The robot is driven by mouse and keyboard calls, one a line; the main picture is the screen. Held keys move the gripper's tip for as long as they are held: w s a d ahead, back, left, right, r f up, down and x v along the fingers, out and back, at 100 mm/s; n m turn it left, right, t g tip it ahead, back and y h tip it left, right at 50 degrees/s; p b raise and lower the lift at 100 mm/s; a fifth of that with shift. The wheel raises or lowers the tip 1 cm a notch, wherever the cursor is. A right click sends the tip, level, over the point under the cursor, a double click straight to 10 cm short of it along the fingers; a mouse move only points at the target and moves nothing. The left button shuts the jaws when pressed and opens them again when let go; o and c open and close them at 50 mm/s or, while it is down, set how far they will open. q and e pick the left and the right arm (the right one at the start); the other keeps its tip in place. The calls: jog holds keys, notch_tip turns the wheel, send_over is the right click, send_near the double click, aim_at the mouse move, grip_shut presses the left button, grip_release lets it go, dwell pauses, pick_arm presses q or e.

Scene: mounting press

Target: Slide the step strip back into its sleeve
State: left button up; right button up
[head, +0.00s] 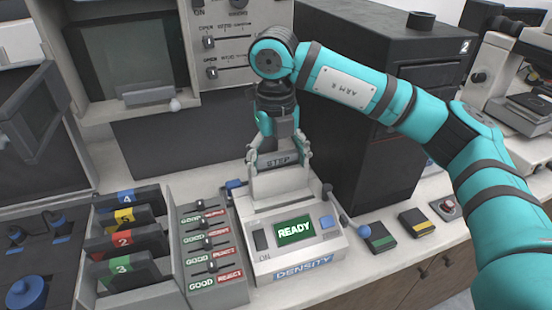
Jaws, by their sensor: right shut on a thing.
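A density meter (294,255) with a green READY screen stands on the bench. At its back is a pale upright piece (280,184) with a grey band marked STEP (278,161) across its top. My right gripper (279,150) comes down from above, with its pale fingertips on either side of the STEP band. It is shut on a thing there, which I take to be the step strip. The gripper hides much of the strip, and I cannot tell strip from sleeve or how deep it sits. My left gripper is out of view.
A rack (137,290) of numbered dark holders with coloured tabs stands at the left. Beside it is a panel of GOOD/REJECT sliders (212,262). A tall black cabinet (372,120) stands close behind my right arm. Small green and yellow blocks (416,223) lie at the right.

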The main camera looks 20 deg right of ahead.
jog(key=o, duration=0.9)
jog(key=shift+s+f, duration=0.15)
jog(key=shift+f, duration=0.25)
jog(key=shift+o, duration=0.2)
jog(key=shift+d, duration=0.1)
jog(key=shift+r, duration=0.15)
notch_tip(320, 180, up, 9)
jog(key=shift+s+a, duration=0.25)
jog(key=shift+a, duration=0.05)
